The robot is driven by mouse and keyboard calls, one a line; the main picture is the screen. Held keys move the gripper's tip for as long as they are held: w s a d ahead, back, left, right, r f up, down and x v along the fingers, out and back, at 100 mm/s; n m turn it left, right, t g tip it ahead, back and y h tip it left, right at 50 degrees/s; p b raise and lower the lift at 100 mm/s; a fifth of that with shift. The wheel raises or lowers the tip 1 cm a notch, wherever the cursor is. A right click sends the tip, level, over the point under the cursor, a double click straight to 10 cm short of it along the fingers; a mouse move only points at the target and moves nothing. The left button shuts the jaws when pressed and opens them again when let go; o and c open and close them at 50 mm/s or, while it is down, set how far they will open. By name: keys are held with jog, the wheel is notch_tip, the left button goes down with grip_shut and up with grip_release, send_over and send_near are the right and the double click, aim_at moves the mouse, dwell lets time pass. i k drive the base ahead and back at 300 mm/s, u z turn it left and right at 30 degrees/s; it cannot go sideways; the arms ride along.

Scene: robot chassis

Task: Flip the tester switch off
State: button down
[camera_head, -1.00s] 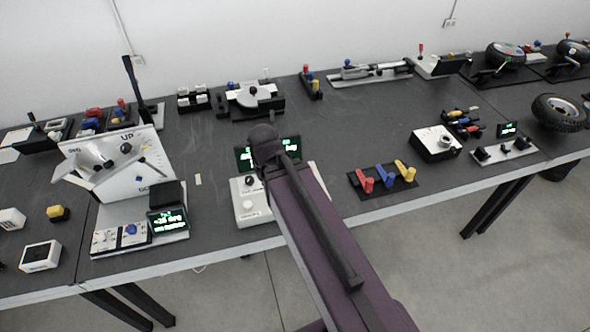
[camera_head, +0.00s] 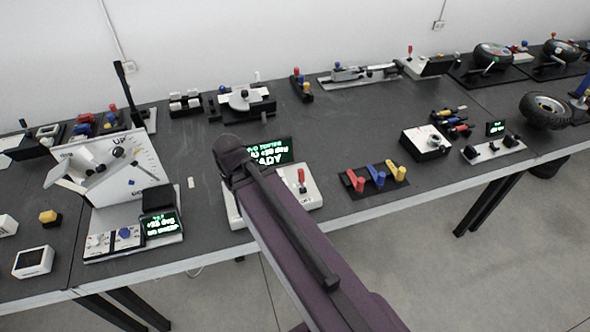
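A white box (camera_head: 313,201) with a green-lit display (camera_head: 268,151) sits near the table's front edge, in the middle of the view. The display shows partly readable text like "READY". A small red switch lever (camera_head: 301,176) stands about upright on the box's right part, with a label below it that is too small to read surely. I take this box for the tester. My purple arm covers the box's left part and the display's lower left. My gripper cannot be made out; the arm's dark far end hides that area.
Red, blue and yellow levers (camera_head: 377,180) stand on a black plate to the right. A white panel with a dial (camera_head: 112,168) and a second green display (camera_head: 161,223) stand to the left. Bare table lies behind the tester. Wheels and other devices line the back and right.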

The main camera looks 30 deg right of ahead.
aim_at(301, 179)
jog(key=u, duration=0.1)
jog(key=k, duration=1.2)
jog(key=z, duration=0.5)
jog(key=i, duration=1)
jog(key=z, duration=0.05)
